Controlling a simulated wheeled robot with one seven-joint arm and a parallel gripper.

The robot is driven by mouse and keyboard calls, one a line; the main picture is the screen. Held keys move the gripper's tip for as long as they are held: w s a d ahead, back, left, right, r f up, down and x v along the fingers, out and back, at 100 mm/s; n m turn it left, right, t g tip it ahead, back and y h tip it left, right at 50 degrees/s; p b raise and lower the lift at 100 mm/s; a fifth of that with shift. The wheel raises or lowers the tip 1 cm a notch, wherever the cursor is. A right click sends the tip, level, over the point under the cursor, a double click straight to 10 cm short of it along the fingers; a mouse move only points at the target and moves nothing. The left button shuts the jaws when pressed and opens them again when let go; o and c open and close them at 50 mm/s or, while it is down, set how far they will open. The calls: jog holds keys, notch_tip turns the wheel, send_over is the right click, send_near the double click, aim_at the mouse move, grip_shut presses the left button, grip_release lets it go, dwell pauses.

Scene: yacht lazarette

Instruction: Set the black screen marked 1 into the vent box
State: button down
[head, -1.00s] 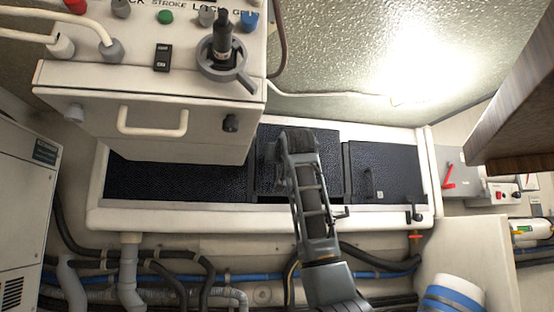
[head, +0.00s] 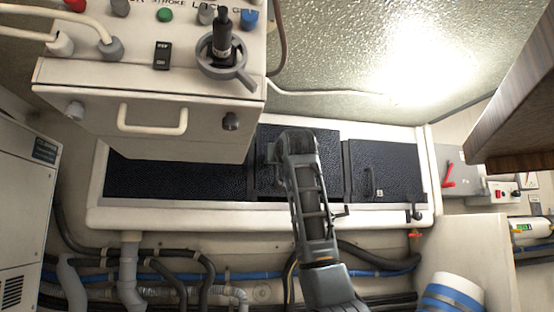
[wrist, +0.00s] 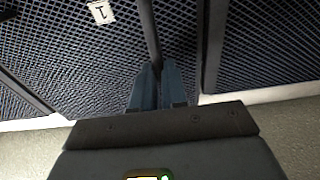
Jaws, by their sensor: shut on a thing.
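The black screen marked 1 (wrist: 120,50) is a dark mesh panel with a white tag in the wrist view. My gripper (wrist: 157,75) is shut on its thin dark handle. In the head view this screen (head: 322,146) is the middle panel, partly covered by my arm. Its far edge lies higher in the picture than that of the panel to its right, over the back rim. The vent box (head: 230,216) is the long white frame around the dark panels. How fully the screen sits down in it is hard to tell.
Another black panel (head: 400,168) with a handle and small tag lies to the right, across a narrow gap. A dark panel (head: 180,181) fills the left side. A white control box (head: 190,108) overhangs the left part. Hoses run along the front. A wooden edge (head: 520,105) juts in at right.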

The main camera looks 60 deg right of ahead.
jog(key=shift+f+b, duration=0.75)
jog(key=shift+f, duration=0.6)
jog(key=c, duration=1.3)
grip_release()
jog(key=shift+c, duration=0.2)
jog(key=shift+o, duration=1.2)
jog(key=shift+f, duration=0.1)
jog(key=b+v, duration=0.2)
jog(key=v, duration=0.5)
jog(key=shift+s+a, duration=0.2)
jog(key=shift+a, duration=0.15)
